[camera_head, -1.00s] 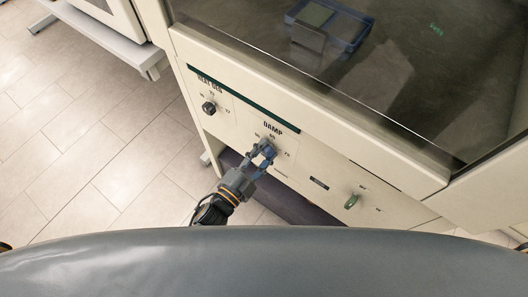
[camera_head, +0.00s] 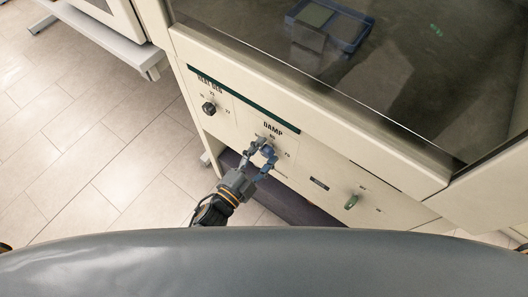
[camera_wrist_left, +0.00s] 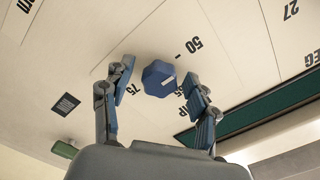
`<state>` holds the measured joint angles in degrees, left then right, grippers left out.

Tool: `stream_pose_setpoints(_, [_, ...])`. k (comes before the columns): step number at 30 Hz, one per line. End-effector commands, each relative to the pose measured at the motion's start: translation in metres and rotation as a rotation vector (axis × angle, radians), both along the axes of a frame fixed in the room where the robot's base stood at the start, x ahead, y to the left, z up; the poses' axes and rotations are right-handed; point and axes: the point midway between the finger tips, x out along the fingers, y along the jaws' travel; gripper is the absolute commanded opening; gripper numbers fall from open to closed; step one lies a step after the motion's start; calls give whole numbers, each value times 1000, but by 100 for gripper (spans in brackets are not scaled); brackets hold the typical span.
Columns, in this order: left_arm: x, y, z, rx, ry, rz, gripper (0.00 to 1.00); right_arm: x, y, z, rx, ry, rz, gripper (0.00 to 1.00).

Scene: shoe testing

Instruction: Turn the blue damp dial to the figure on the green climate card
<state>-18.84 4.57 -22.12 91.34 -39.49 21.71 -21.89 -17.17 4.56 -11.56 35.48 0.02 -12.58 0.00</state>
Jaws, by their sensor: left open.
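The blue damp dial (camera_head: 268,151) is on the cream front panel under the word DAMP. In the left wrist view the dial (camera_wrist_left: 158,78) is a faceted knob with a short white mark on its right side, towards a figure partly hidden by a finger. The figures 50 and 75 show around it. My left gripper (camera_head: 261,154) is open, its blue-padded fingers on either side of the dial, apart from it. My right gripper is not in view.
A black heat knob (camera_head: 209,108) is further left on the panel, and a green switch (camera_head: 351,202) is to the right. A dark glass window (camera_head: 400,90) is above. Tiled floor (camera_head: 90,150) is clear at left.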

Motion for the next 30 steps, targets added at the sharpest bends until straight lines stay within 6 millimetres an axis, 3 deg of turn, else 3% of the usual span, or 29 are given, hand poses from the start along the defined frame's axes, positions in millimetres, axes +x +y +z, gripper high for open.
stream_pose_setpoints(5, [-14, 10, -1, 1, 4, 0, 59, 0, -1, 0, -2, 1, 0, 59])
stream_pose_setpoints(18, [-84, 60, -1, 1, 4, 0, 59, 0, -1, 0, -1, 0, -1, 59])
stream_pose_setpoints(30, [-97, 71, 0, 0, 0, 0, 59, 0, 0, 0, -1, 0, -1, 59])
